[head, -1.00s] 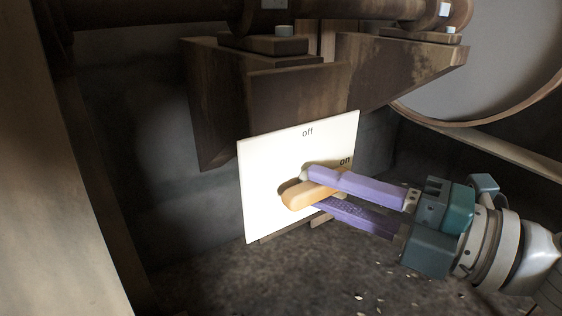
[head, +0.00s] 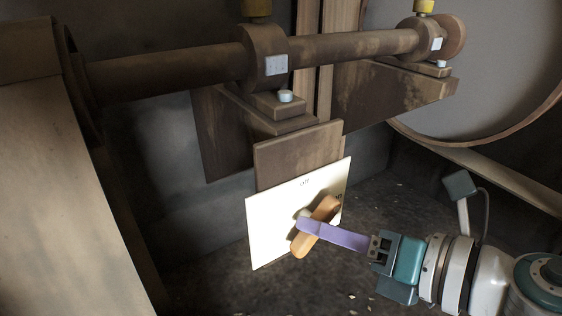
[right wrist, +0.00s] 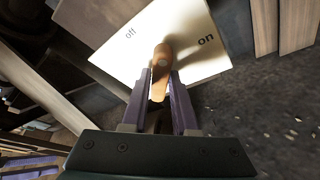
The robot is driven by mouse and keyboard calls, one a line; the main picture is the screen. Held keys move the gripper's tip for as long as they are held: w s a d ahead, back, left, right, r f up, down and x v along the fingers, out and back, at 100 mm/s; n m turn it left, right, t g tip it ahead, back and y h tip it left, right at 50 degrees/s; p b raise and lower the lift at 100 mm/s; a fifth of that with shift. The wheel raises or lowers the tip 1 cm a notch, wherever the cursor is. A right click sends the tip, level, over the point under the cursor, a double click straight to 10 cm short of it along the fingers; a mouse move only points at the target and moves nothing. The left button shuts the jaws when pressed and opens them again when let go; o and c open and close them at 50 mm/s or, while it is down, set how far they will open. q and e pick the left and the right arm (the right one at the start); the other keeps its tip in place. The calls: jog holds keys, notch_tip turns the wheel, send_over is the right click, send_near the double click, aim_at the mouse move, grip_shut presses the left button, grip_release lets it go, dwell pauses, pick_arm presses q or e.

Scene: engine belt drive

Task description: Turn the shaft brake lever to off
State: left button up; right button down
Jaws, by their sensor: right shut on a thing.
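The shaft brake lever (head: 325,211) is an orange handle on a white plate (head: 265,225) marked "off" at the top and "on" at the right. In the head view it stands steeply tilted, its upper end close to the "on" mark. In the right wrist view the lever (right wrist: 162,62) has its far end between the two marks. My right gripper (head: 303,224) is shut on the lever's near part, with its purple fingers (right wrist: 161,84) on either side. One finger is largely hidden behind the lever in the head view. My left gripper is not in the head view.
A brown shaft (head: 170,67) on bearing blocks (head: 264,57) runs above the plate. A brown bracket (head: 295,155) stands just behind and above it. A large round wheel (head: 480,70) is at the right. A pale panel (head: 55,190) stands at the left. The floor in front is open.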

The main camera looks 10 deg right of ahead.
jog(key=shift+a+r+n+t+h+p, duration=0.1)
jog(key=shift+n+t+h+p, duration=0.1)
jog(key=shift+n+h+p, duration=1)
jog(key=shift+a+r+n+t+h+p, duration=0.15)
jog(key=shift+n+h+p, duration=0.55)
jog(key=shift+n+p, duration=1)
jog(key=shift+d+f, duration=0.1)
jog(key=c, duration=0.7)
grip_release()
jog(key=shift+s, duration=0.1)
